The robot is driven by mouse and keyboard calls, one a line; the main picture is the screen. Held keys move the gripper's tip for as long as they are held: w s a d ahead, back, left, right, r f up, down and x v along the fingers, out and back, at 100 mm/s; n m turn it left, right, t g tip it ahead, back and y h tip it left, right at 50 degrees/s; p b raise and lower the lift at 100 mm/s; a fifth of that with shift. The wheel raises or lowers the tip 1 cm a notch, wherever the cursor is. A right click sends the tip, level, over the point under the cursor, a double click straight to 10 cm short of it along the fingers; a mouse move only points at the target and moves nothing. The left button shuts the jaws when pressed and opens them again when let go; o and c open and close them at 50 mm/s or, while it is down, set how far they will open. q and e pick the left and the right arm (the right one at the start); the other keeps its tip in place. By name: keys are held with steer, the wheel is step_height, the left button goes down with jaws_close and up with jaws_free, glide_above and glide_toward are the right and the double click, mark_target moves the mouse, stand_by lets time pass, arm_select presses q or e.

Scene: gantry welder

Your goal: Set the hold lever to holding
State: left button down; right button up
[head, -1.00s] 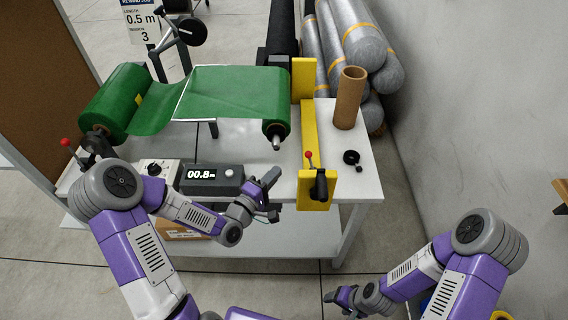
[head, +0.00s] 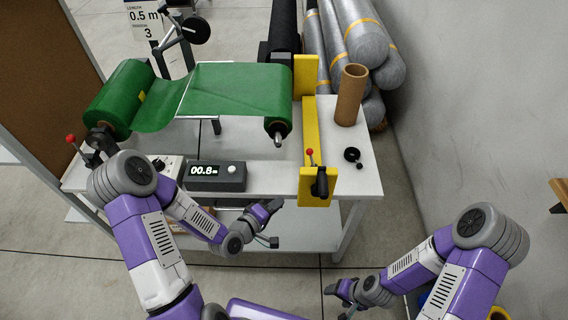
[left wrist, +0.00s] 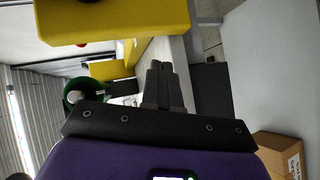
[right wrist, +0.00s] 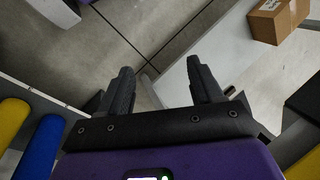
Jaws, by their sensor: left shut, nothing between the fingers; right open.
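Two levers with red knobs show in the head view, and I cannot tell which one is the hold lever. One red-knobbed lever (head: 71,139) stands at the left end of the table by the green roll. The other red-knobbed lever (head: 310,153) stands on the yellow frame (head: 311,188) at the right front, beside a black handle (head: 321,182). My left gripper (head: 272,206) is shut and empty in front of the table's front edge, apart from both levers; its closed fingers (left wrist: 160,70) show in the left wrist view. My right gripper (head: 338,295) is open and empty, low at the right.
A counter box (head: 215,176) reading 00.8 m sits at the table's front. Green sheet (head: 240,90) spans the rolls behind it. A brown tube (head: 350,95) and a small black part (head: 352,154) stand at the right. Grey rolls (head: 365,45) lean by the wall.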

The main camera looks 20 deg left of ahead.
arm_select(q)
steer(key=s+d+f+m+g, duration=0.2)
steer(key=s+f+m+g, duration=0.2)
steer(key=s+f+g, duration=0.2)
steer(key=s+d+f+m+g+y, duration=0.1)
steer(key=s+d+f+m+g, duration=0.2)
steer(key=s+f+g, duration=0.3)
steer(key=s+f+m, duration=0.1)
steer(key=s+f, duration=0.3)
steer(key=s, duration=0.1)
steer(key=shift+d+f+m, duration=0.35)
steer(key=shift+m, duration=0.05)
